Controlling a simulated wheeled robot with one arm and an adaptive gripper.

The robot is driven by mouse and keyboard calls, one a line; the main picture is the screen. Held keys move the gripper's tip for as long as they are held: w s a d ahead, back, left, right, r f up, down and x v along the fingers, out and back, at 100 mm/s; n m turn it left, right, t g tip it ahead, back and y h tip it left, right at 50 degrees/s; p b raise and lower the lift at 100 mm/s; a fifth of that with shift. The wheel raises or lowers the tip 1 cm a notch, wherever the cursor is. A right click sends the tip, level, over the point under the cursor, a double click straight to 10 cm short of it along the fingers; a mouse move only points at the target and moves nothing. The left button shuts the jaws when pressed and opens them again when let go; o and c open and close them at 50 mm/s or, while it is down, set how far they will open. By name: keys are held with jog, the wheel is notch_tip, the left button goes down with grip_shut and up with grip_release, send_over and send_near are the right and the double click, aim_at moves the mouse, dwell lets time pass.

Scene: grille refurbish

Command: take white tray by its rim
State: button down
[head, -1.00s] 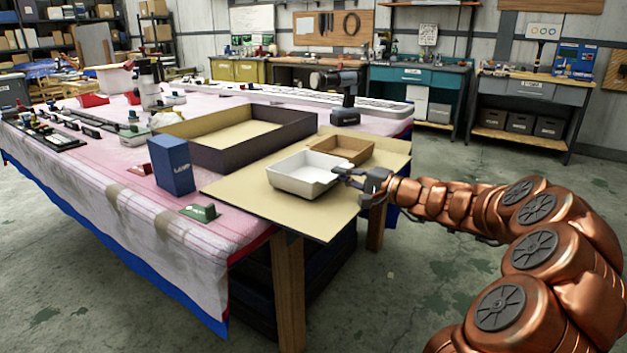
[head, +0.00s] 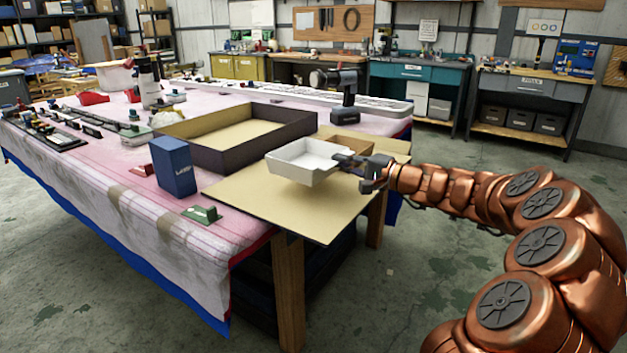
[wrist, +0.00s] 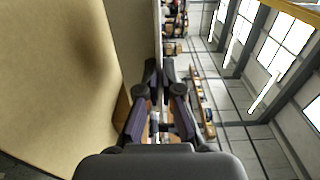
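The white tray (head: 292,168) is a shallow open box, held just above the tan board in the head view. My gripper (head: 345,161) is at its right side, with its fingers closed on the rim there. In the wrist view the fingertips of my gripper (wrist: 160,72) come together on a thin upright edge. The tray looks roughly level. It hides part of the brown tray (head: 352,146) behind it.
The tan board (head: 285,212) lies at the table's right corner, with bare room in front. A large dark-sided open box (head: 200,155) stands left of the tray. A blue box (head: 172,166) and a green-based part (head: 202,214) are nearer. A drill (head: 345,90) stands behind.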

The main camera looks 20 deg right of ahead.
jog(key=shift+r+p, duration=0.65)
jog(key=shift+r, duration=0.65)
